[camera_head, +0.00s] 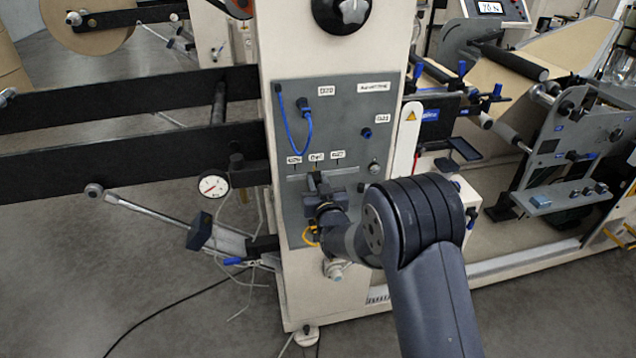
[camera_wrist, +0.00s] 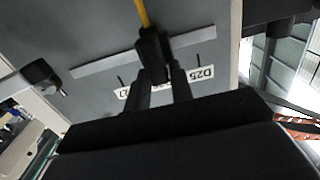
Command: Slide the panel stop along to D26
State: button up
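The panel stop (camera_wrist: 153,55) is a small dark block on the pale slide rail (camera_wrist: 100,63) of the grey panel. In the wrist view it sits between the D25 label (camera_wrist: 203,75) and the partly covered D27 label (camera_wrist: 124,93), about midway. My gripper (camera_wrist: 162,80) has one finger on each side of the stop and looks shut on it. In the head view the middle label (camera_head: 316,156) shows just above the stop (camera_head: 314,182), with my gripper (camera_head: 318,190) at the rail.
A yellow cord (camera_wrist: 143,12) runs to the stop. A blue cable (camera_head: 291,130) hangs on the panel above the labels. A black knob (camera_head: 373,167) stands at the rail's right end. A round gauge (camera_head: 213,185) is left of the panel.

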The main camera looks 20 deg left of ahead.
grip_shut()
jog(key=shift+w+d+f+b, duration=0.1)
jog(key=shift+d+f+b, duration=0.1)
jog(key=shift+b, duration=0.55)
jog(key=shift+w+d+r+b, duration=0.15)
jog(key=shift+d+b, duration=0.05)
jog(key=shift+b, duration=0.65)
jog(key=shift+o, duration=2)
grip_release()
jog(key=b+v, duration=0.2)
jog(key=v, duration=0.8)
jog(key=shift+s, duration=0.35)
